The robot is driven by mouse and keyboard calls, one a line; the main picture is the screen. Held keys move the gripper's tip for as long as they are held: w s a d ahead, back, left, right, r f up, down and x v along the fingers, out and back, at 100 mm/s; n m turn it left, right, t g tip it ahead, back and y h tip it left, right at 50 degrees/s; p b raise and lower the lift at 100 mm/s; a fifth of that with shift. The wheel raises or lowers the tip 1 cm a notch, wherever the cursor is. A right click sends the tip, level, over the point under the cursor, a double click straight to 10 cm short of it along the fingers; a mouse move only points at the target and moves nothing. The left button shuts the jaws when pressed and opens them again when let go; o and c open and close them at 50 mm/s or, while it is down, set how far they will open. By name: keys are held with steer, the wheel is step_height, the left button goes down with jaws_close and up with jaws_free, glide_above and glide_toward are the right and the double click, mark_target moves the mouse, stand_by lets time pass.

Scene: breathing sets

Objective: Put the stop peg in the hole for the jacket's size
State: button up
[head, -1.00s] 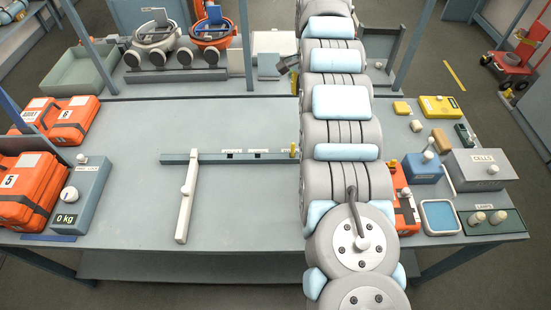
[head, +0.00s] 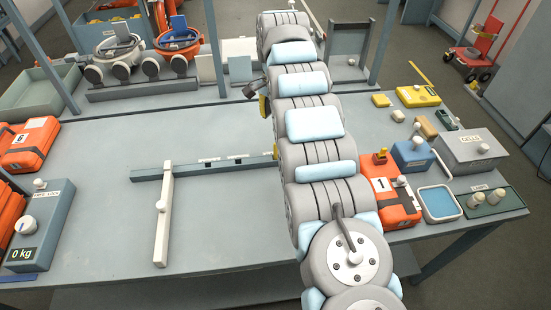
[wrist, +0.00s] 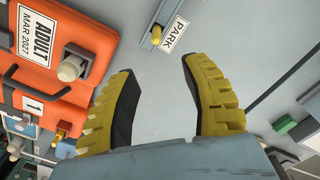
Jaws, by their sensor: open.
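The yellow stop peg (wrist: 157,34) stands in the grey rail beside the PARK label (wrist: 174,38) in the wrist view. It also shows at the rail's right end (head: 276,152) in the head view, beside my arm. The rail (head: 205,168) has dark holes with small labels, too small to read. My gripper (wrist: 158,64) is open and empty, its yellow fingers apart and short of the peg. My arm mostly hides it in the head view. Orange jacket pack 1 (head: 392,190) lies right of my arm; its label (wrist: 37,33) reads ADULT, MAR 2027.
A white slider bar (head: 163,215) meets the rail. A blue box (head: 412,155), cells box (head: 470,150) and blue tray (head: 440,203) crowd the right.

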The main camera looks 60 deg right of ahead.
mark_target(275, 146)
step_height(275, 146, down, 6)
steer(key=shift+f+b, duration=0.2)
steer(key=shift+b, duration=0.2)
steer(key=shift+s+f, duration=0.15)
steer(key=shift+f, duration=0.4)
steer(key=shift+a+f+b, duration=0.2)
steer(key=shift+f+b, duration=0.1)
steer(key=shift+f, duration=0.8)
steer(key=shift+a+f+b, duration=0.15)
steer(key=shift+f+b, duration=0.15)
steer(key=shift+f, duration=0.75)
jaws_close()
